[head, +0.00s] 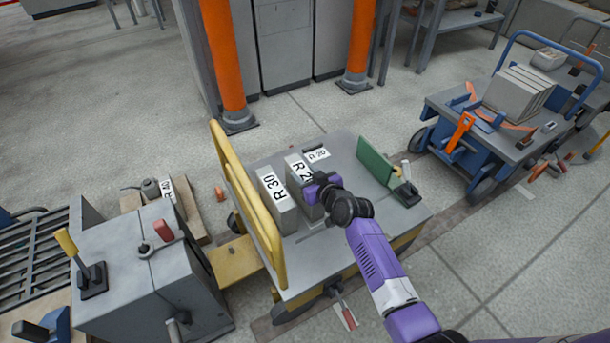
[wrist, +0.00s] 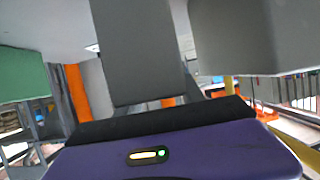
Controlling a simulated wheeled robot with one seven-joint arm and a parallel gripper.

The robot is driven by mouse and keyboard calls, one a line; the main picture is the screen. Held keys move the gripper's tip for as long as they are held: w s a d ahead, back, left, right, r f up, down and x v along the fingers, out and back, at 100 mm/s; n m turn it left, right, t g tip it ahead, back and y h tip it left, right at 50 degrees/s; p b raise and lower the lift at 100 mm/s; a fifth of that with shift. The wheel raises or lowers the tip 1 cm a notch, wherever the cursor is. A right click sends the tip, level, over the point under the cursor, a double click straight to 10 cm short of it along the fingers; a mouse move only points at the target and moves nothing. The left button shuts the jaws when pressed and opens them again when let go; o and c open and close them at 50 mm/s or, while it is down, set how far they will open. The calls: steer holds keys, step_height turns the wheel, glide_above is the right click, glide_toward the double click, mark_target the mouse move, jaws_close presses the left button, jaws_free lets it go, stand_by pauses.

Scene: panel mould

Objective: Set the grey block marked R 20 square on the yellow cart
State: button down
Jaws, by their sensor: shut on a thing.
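The yellow cart (head: 392,222) has a grey top and a yellow rail on its left side. My gripper (head: 317,186) is shut on a grey block (head: 297,172) over the cart's left half. Its white label reads R 2, with the rest hidden by my gripper. The block looks upright beside the R 30 block (head: 274,196); I cannot tell whether it touches the cart top. In the wrist view the held block (wrist: 140,50) is in the middle, with a grey block (wrist: 235,38) to its right.
A white R 20 label (head: 317,155) shows just behind the held block. A green plate (head: 374,162) stands upright on the cart's right side. Orange posts (head: 221,55) rise behind. A blue cart (head: 470,140) with grey slabs stands at right, a grey machine (head: 140,270) at left.

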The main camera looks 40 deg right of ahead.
steer(key=c, duration=0.7)
jaws_free()
